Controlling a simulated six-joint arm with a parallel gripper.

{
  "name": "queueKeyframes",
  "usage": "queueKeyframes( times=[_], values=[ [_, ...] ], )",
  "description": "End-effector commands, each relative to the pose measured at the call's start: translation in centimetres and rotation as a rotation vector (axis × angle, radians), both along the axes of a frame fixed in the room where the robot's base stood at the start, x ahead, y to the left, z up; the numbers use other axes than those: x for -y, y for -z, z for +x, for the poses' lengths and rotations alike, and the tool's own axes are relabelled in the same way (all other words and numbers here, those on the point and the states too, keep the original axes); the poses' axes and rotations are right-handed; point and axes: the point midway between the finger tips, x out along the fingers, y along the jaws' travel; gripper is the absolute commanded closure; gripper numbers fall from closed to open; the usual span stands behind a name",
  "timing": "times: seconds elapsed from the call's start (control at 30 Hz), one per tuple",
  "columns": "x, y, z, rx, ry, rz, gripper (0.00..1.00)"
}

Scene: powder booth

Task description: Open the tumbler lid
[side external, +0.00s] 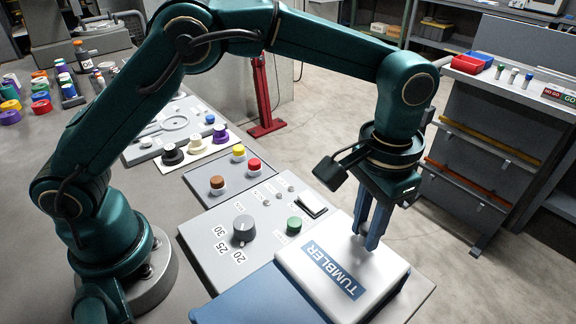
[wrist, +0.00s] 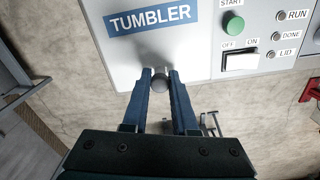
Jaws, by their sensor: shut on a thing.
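The tumbler lid (side external: 383,273) is a white, rounded cover with a blue TUMBLER label, lying over the blue tumbler body (side external: 262,300) at the front of the side view. It looks down, with no clear gap showing. In the wrist view the lid (wrist: 118,62) fills the top left, and a dark round knob (wrist: 159,83) stands at its near edge. My gripper (side external: 367,241) points down at the lid's right edge. In the wrist view my gripper (wrist: 160,74) has its blue fingers shut on the knob, one on each side.
The control panel beside the lid has a grey dial (side external: 244,229), a green START button (side external: 294,225) and a rocker switch (wrist: 240,60). Several coloured-cap jars stand farther left. A grey cart (side external: 500,130) is at right, with open floor between.

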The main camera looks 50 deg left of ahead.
Motion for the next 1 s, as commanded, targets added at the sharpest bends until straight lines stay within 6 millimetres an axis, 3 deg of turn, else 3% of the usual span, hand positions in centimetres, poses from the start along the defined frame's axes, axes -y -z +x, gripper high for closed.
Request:
queueKeyframes(
  times=[0.8, 1.0],
  values=[
    [-0.1, -0.1, 0.0, 0.002, -0.001, 0.003, 1.00],
    [0.0, -0.2, -1.4, 0.000, 0.000, 0.003, 1.00]
  ],
)
